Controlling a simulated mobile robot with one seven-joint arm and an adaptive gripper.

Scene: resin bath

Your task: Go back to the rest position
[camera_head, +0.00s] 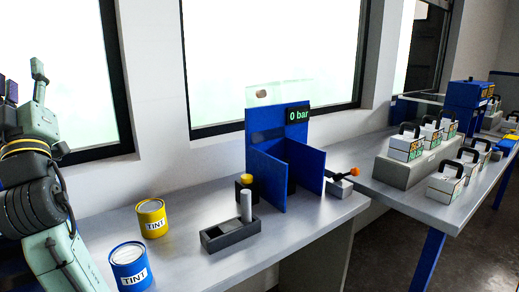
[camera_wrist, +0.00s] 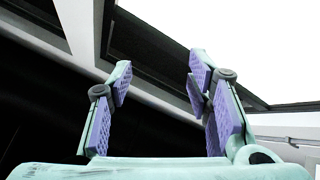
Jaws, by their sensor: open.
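The fingers point up toward the window frame. My arm stands left of the tint cans and apart from everything on the bench.
A yellow tint can (camera_head: 152,220) and a blue tint can (camera_head: 130,268) stand on the bench (camera_head: 190,262). A grey holder (camera_head: 230,236) and a blue booth (camera_head: 315,158) with a "0 bar" display are farther right. Several handled boxes (camera_head: 406,143) stand on the right bench.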

